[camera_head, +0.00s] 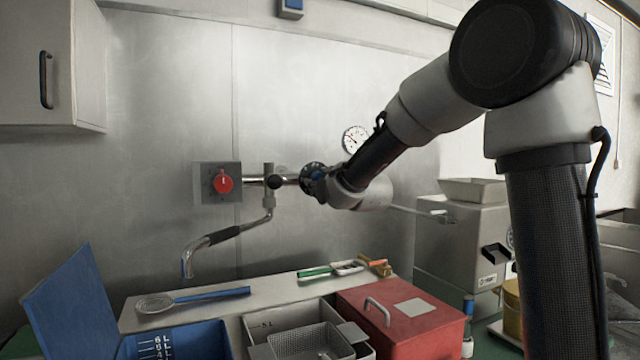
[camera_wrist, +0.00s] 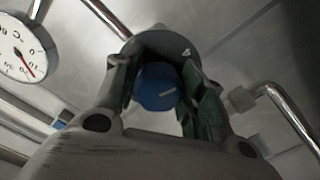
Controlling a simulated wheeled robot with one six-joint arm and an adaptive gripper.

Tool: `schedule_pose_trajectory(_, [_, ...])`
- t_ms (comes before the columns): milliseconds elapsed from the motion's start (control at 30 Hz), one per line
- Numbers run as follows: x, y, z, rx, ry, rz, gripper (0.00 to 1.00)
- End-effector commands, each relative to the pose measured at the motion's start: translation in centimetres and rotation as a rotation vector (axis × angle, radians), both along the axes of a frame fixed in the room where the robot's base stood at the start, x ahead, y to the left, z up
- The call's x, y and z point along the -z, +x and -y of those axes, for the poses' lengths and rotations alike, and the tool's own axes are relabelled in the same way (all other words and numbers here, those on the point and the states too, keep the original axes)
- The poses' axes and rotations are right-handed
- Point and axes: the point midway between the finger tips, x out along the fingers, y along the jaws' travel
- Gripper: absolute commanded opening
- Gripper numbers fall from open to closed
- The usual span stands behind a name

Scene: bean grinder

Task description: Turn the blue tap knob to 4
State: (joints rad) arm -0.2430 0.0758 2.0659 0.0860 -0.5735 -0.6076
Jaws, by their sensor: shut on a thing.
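The blue tap knob (camera_wrist: 158,88) sits between the two green-padded fingers of my gripper (camera_wrist: 165,98) in the wrist view, and the gripper is shut on it. Other numerals are hidden or unreadable. In the head view my gripper (camera_head: 316,180) is at the right end of the wall tap pipe; the blue knob is not clearly visible there.
A red knob (camera_head: 223,183) on a square plate is left along the pipe. The bent spout (camera_head: 228,234) hangs below. A round gauge (camera_head: 355,139) is just above my wrist. Below stand a red lidded box (camera_head: 405,312), a strainer (camera_head: 155,303) and blue bins.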

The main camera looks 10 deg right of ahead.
Motion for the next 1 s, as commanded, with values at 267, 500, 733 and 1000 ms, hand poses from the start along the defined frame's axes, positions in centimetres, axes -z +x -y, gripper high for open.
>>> schedule_pose_trajectory(267, [0.34, -0.03, 0.07, 0.0, -0.075, 0.007, 0.17])
schedule_pose_trajectory(500, [0.34, -0.03, 0.07, 0.0, -0.089, 0.009, 0.17])
schedule_pose_trajectory(733, [0.35, -0.03, 0.07, 0.0, -0.088, 0.009, 0.17])
schedule_pose_trajectory(1000, [0.17, -0.01, 0.06, 0.0, -0.087, 0.013, 0.63])
